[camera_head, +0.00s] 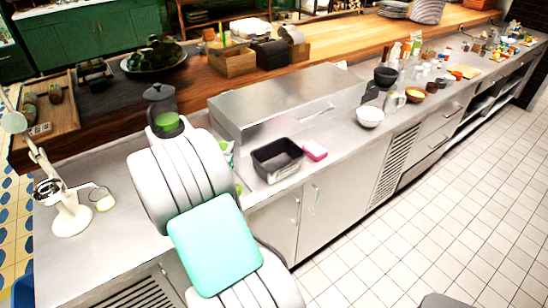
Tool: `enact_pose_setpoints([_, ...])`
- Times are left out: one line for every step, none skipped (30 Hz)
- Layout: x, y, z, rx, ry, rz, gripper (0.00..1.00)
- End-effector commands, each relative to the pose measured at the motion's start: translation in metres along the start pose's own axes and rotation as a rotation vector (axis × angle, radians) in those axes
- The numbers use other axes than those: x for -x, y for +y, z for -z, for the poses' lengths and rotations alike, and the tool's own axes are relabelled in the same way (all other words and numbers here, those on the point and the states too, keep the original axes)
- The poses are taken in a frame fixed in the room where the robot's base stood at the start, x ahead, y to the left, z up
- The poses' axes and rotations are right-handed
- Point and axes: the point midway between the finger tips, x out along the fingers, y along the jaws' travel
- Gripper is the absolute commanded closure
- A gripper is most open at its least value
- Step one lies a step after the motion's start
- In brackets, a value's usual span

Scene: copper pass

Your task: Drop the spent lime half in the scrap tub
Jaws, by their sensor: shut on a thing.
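A black open rectangular tub (262,172), likely the scrap tub, stands on the steel counter right of my arm, with a pale label on its front. My white arm with a mint-green panel fills the lower middle and hides part of the counter. My gripper is not visible, and neither is whatever it holds. Small green patches (238,188) show at the arm's right edge, too small and covered to tell whether they are lime. I cannot make out the spent lime half.
A white bowl (369,117) is further right. A jar with green contents (162,104) and a white lever press (70,212) are left. Counter between sponge and bowl is clear.

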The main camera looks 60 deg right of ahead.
Motion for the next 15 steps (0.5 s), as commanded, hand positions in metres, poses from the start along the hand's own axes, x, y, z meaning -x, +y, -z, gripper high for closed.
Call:
enact_pose_setpoints([-0.015, 0.034, 0.015, -0.014, 0.002, -0.063, 0.72])
enact_pose_setpoints([-0.022, 0.052, 0.021, -0.020, 0.004, -0.094, 0.72])
enact_pose_setpoints([-0.031, 0.075, 0.027, -0.029, 0.005, -0.134, 0.72])
enact_pose_setpoints([-0.037, 0.092, 0.031, -0.034, 0.006, -0.162, 0.72])
enact_pose_setpoints([-0.042, 0.108, 0.035, -0.038, 0.007, -0.188, 0.72])
enact_pose_setpoints([-0.047, 0.127, 0.040, -0.046, 0.009, -0.219, 0.72])
enact_pose_setpoints([-0.050, 0.140, 0.043, -0.049, 0.010, -0.239, 0.72])
enact_pose_setpoints([-0.053, 0.152, 0.045, -0.051, 0.011, -0.257, 0.72])
enact_pose_setpoints([-0.056, 0.164, 0.047, -0.055, 0.012, -0.276, 0.72])
enact_pose_setpoints([-0.057, 0.172, 0.048, -0.058, 0.012, -0.288, 0.72])
enact_pose_setpoints([-0.058, 0.178, 0.049, -0.059, 0.012, -0.297, 0.72])
enact_pose_setpoints([-0.059, 0.184, 0.050, -0.061, 0.013, -0.306, 0.72])
enact_pose_setpoints([-0.060, 0.186, 0.050, -0.061, 0.013, -0.309, 0.72])
enact_pose_setpoints([-0.060, 0.188, 0.049, -0.062, 0.013, -0.312, 0.72])
enact_pose_setpoints([-0.061, 0.189, 0.047, -0.062, 0.013, -0.314, 0.72])
